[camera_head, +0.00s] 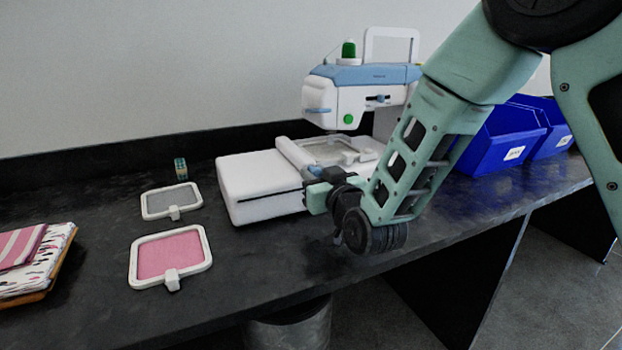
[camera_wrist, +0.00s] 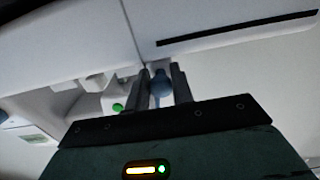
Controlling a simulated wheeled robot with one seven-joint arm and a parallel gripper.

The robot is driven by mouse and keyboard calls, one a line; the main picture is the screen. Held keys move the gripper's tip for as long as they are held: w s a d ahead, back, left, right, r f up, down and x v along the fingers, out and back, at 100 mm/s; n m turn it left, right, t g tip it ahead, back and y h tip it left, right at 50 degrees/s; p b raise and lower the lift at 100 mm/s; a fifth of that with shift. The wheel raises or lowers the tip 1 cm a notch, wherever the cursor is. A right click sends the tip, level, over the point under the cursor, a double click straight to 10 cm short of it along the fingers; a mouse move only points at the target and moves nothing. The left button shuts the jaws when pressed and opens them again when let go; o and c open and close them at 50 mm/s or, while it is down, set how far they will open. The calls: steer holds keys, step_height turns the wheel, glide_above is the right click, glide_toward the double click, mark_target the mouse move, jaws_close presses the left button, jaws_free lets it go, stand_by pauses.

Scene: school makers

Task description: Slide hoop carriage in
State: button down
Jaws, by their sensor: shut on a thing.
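The white and blue embroidery machine (camera_head: 360,78) stands on the dark bench with a white bed (camera_head: 255,188) at its left front. The white hoop carriage (camera_head: 297,155) lies across the bed, beside a hoop with grey cloth (camera_head: 330,152) under the machine head. My gripper (camera_head: 316,176) is at the carriage's near end, in front of the bed. In the wrist view, its two fingers (camera_wrist: 161,88) are shut on a blue knob (camera_wrist: 160,80) below the white carriage (camera_wrist: 80,35). My arm hides part of the machine's right side.
Two loose hoops, one grey (camera_head: 171,201) and one pink (camera_head: 170,255), lie left of the bed. A thread spool (camera_head: 180,168) stands behind them. Folded cloth (camera_head: 30,262) is at far left. Blue bins (camera_head: 505,140) stand at right. The bench front is clear.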

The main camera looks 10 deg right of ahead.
steer(key=c, duration=1.3)
jaws_free()
